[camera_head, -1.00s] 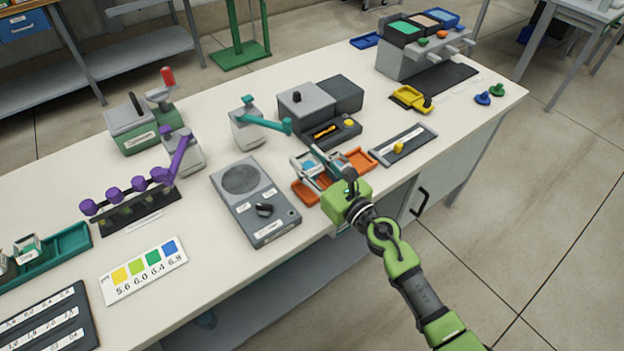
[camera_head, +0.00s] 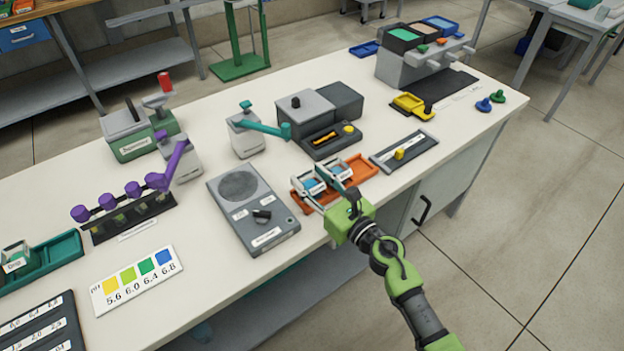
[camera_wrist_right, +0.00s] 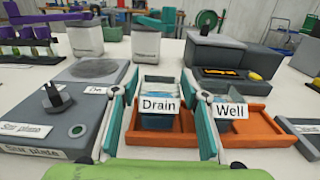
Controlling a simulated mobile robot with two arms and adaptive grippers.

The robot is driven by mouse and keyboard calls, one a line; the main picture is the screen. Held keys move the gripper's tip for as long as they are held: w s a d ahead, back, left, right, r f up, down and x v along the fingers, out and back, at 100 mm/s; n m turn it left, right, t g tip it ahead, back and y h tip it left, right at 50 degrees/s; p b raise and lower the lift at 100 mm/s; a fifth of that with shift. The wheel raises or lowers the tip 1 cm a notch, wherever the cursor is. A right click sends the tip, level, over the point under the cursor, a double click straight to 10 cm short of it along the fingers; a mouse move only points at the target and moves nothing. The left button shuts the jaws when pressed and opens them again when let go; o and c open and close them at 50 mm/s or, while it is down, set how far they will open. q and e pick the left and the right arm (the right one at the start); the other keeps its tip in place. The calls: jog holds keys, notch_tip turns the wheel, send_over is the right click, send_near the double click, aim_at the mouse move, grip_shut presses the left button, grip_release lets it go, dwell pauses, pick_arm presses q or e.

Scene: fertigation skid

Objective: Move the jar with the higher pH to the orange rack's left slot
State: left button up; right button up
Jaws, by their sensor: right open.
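The orange rack (camera_head: 361,168) stands near the bench's front edge; it also shows in the wrist view (camera_wrist_right: 270,133). Two jars with bluish contents stand at it, labelled Drain (camera_wrist_right: 158,105) on the left and Well (camera_wrist_right: 232,111) on the right. The rack's right part looks bare. My right gripper (camera_head: 313,180) is open, its fingers on either side of the Drain jar in the wrist view (camera_wrist_right: 160,85). Its right finger partly covers the Well jar. Contact cannot be told. A pH colour card (camera_head: 137,279) runs from yellow 5.6 to blue 6.8. My left gripper is out of view.
A grey stir plate (camera_head: 253,210) is left of the rack, and a dark slotted plate with a yellow knob (camera_head: 404,152) is right. A grey instrument (camera_head: 335,110) stands behind. A teal tray (camera_head: 60,255) holds a small container at the far left.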

jog(key=b+v, duration=0.1)
jog(key=v, duration=1.1)
jog(key=shift+b, duration=0.3)
jog(key=shift+r, duration=0.15)
